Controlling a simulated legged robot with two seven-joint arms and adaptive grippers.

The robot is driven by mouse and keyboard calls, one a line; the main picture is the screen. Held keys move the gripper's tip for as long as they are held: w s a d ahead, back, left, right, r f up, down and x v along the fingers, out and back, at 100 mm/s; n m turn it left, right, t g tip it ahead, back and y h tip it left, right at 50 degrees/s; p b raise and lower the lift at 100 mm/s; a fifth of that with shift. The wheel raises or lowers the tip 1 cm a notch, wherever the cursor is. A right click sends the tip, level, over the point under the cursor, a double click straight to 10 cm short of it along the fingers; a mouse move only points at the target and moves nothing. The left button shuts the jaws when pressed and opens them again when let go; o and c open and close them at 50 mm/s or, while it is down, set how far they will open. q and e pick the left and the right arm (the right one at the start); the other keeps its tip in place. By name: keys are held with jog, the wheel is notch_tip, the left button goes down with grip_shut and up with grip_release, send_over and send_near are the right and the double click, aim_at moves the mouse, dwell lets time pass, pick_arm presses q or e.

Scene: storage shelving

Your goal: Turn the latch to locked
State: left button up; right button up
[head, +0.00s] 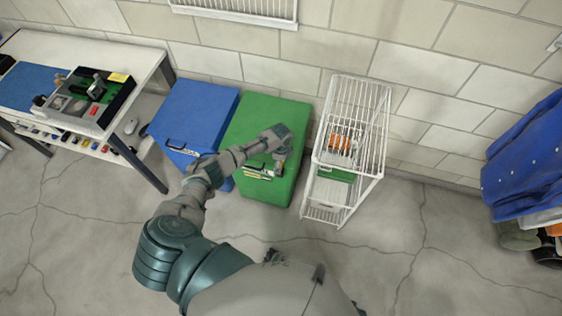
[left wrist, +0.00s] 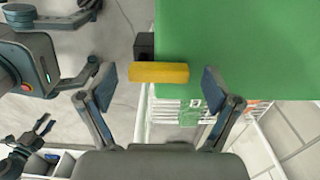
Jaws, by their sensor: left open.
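A yellow bar (left wrist: 159,72), apparently the latch handle, lies at the edge of the green box (left wrist: 235,45) in the left wrist view. A black block (left wrist: 144,46) is beside it. In the head view the green box (head: 284,120) stands by the wall, its latch small and partly hidden. My left gripper (head: 272,140) is over the box's front. Its fingers (left wrist: 157,98) are apart, on either side of the bar and seemingly not touching it. What looks like my right gripper (left wrist: 88,40) shows at the left of the wrist view, fingers apart, empty.
A blue box (head: 195,108) stands left of the green box. A white wire rack (head: 350,120) stands close on its right. A workbench (head: 140,60) is at far left, blue clothing (head: 525,155) at far right. The floor in front is clear.

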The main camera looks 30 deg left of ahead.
pick_arm(q)
notch_tip(320, 180, up, 12)
dwell(0.4)
jog(key=shift+f, duration=0.1)
dwell(0.3)
jog(key=s+d+f+n+t+h, duration=0.1)
jog(key=s+d+f+n, duration=0.15)
jog(key=s+d, duration=0.5)
jog(key=s+d+f+n+h, duration=0.1)
jog(key=s+d+f+n, duration=0.15)
jog(key=s+d, duration=0.5)
jog(key=s+a+r+n+t+y, duration=0.1)
jog(key=s+a+r+n, duration=0.2)
jog(key=s, duration=0.5)
jog(key=s+a+r+n+t+y, duration=0.1)
jog(key=s+a+n, duration=0.35)
jog(key=s, duration=0.25)
jog(key=s+f, duration=0.3)
jog(key=f, duration=1.3)
jog(key=s+f+g, duration=0.1)
jog(key=s+f, duration=0.2)
jog(key=f, duration=1.3)
jog(key=shift+s+n, duration=0.35)
jog(key=shift+s, duration=0.05)
